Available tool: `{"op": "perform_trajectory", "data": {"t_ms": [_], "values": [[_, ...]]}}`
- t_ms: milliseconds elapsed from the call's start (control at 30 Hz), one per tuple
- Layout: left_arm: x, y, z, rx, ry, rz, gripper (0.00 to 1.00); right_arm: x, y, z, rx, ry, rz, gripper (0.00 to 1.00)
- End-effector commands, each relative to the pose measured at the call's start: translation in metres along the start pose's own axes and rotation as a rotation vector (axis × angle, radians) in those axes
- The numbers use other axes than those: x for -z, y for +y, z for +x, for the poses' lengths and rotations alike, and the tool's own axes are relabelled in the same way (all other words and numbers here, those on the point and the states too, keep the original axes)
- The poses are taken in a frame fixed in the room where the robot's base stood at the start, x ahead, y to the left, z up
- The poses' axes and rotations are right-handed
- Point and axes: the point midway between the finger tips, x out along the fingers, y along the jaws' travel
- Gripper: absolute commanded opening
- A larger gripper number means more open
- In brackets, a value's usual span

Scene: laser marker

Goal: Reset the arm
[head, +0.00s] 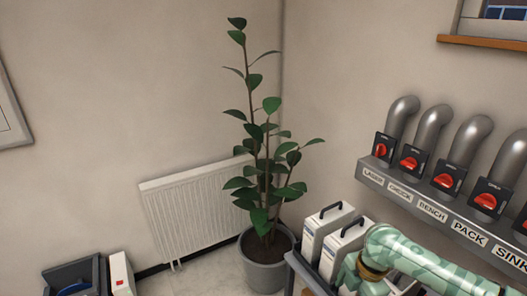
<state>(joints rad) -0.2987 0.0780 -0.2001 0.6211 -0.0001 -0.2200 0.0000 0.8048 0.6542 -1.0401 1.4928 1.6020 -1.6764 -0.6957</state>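A pale green patterned arm with a bronze-coloured ring (405,257) reaches in from the lower right corner and bends down at its left end. It appears to be my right arm. Its gripper is not visible; the lower part runs out of the bottom of the picture. My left arm and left gripper are not in view.
A cart (298,262) with white boxes (330,222) stands left of the arm. A labelled grey rail (410,195) with red switches and grey pipes runs along the right wall. A potted plant (268,268), a radiator (195,212) and a dark bin (72,272) stand farther left.

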Motion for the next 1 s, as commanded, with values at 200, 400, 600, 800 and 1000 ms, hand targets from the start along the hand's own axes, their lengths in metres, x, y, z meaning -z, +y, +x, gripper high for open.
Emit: {"op": "perform_trajectory", "data": {"t_ms": [200,400,600,800,1000], "values": [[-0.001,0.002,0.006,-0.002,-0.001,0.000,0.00,-0.005,0.003,0.053,-0.066,0.026,0.221,0.82],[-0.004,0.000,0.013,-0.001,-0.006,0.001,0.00,-0.019,-0.012,0.129,-0.146,0.043,0.530,0.82],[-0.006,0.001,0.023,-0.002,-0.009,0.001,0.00,-0.038,-0.080,0.236,-0.210,0.022,0.912,0.82],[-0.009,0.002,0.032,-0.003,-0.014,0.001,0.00,-0.037,-0.209,0.335,-0.231,-0.042,1.232,0.82],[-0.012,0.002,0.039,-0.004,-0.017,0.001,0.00,-0.006,-0.348,0.390,-0.200,-0.099,1.429,0.82]]}}
